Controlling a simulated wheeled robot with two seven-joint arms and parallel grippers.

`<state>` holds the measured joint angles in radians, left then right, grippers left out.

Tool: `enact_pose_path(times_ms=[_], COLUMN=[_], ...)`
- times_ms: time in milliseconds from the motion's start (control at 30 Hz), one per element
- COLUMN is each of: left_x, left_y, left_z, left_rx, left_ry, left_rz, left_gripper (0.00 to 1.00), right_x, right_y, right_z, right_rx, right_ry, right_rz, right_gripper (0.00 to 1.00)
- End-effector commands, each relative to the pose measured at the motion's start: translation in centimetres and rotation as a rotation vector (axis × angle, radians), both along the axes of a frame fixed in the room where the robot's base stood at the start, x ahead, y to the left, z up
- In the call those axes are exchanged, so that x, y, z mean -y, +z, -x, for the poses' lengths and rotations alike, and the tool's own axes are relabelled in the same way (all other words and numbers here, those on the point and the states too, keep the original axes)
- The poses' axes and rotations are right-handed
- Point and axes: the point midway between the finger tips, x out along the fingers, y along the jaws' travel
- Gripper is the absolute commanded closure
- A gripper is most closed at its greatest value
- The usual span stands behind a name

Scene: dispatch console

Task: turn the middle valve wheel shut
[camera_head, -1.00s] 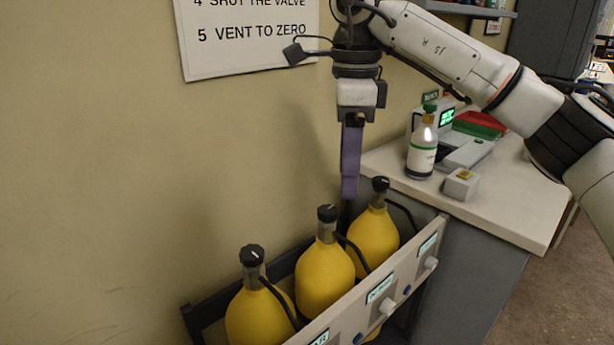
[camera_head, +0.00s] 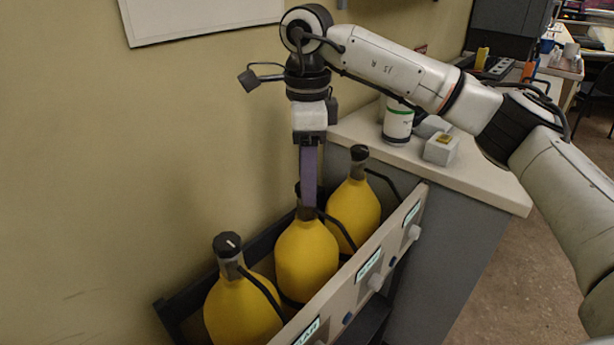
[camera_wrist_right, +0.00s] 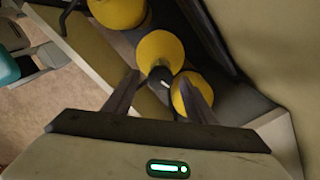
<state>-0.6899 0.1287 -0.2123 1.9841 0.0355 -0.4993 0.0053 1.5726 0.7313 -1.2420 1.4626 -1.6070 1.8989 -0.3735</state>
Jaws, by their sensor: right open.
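Three yellow bottles with dark valve wheels on their necks stand in a rack against the wall. In the head view, the middle bottle (camera_head: 305,262) has its valve wheel (camera_head: 298,188) mostly hidden behind the purple finger of my right gripper (camera_head: 308,204). That gripper points straight down at the middle bottle's neck. In the wrist view, its two fingers (camera_wrist_right: 160,78) are apart, with the middle bottle (camera_wrist_right: 160,48) and its neck between and beyond them. I cannot tell whether a finger touches the wheel. My left gripper is out of view.
The near bottle (camera_head: 240,308) and the far bottle (camera_head: 352,212) stand close on either side. The rack's front panel (camera_head: 345,285) carries knobs and labels. A counter (camera_head: 480,178) at the right holds a white bottle (camera_head: 397,122) and a small grey box (camera_head: 440,149).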

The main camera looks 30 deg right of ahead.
Motion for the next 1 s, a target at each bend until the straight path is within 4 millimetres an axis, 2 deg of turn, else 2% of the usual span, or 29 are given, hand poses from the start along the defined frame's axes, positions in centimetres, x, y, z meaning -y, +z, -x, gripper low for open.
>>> enact_pose_path(times_ms=[267,500,533,767,1000], left_x=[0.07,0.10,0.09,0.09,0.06], left_y=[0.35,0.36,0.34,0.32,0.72], left_z=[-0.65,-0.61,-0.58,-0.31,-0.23], left_rx=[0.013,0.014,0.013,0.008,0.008], left_ry=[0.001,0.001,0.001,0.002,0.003], left_rz=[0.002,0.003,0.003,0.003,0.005], left_gripper=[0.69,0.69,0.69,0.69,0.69], right_x=[0.01,0.00,0.00,-0.02,-0.05], right_y=[-0.22,-0.19,-0.19,-0.14,-0.07], right_z=[0.00,0.00,0.01,0.01,0.01], right_rx=[0.000,0.000,-0.001,-0.001,-0.001], right_ry=[0.000,0.000,0.000,-0.018,-0.124], right_rz=[0.000,0.000,0.000,0.000,-0.002], right_gripper=[0.49,0.88,0.90,0.90,0.90])
